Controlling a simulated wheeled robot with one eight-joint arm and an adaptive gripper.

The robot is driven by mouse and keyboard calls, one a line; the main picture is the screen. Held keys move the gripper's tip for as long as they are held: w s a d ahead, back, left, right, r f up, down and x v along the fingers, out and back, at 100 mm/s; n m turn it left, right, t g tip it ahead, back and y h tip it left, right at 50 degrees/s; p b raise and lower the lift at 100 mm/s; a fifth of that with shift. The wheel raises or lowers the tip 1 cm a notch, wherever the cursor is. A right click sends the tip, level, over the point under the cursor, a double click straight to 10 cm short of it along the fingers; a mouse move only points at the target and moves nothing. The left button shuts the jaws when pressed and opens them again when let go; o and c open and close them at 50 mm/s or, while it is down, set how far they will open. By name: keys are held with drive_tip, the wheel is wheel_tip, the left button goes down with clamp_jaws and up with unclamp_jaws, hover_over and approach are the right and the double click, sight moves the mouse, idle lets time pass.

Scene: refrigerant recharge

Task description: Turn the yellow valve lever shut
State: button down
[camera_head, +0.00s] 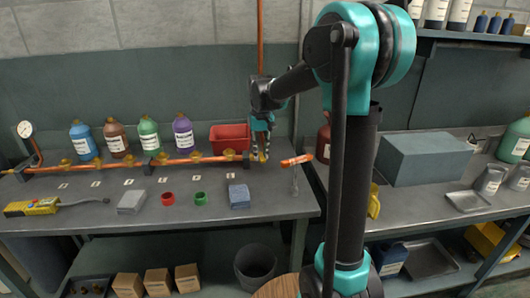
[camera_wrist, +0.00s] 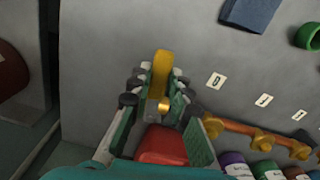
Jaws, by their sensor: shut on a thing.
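The yellow valve lever (camera_wrist: 161,72) shows in the wrist view between the fingers of my gripper (camera_wrist: 158,86). The lever points away from the red bin, and a brass fitting (camera_wrist: 164,105) sits at its near end. In the head view my gripper (camera_head: 261,150) reaches down at the right end of the copper pipe (camera_head: 195,159), in front of the red bin (camera_head: 228,136). My gripper is shut on the lever, with a finger on each side. The fingers hide most of the lever and valve in the head view.
Several bottles (camera_head: 183,133) stand behind the pipe, with a pressure gauge (camera_head: 25,129) at its left end. A blue block (camera_head: 239,196), green ring (camera_head: 201,198) and red ring (camera_head: 168,198) lie in front. A short orange piece (camera_head: 297,160) is right of my gripper.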

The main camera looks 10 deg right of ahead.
drive_tip(key=shift+a+m, duration=0.6)
drive_tip(key=shift+m, duration=0.3)
drive_tip(key=c, duration=1.4)
unclamp_jaws()
drive_tip(key=shift+r, duration=0.1)
wheel_tip(320, 180, up, 12)
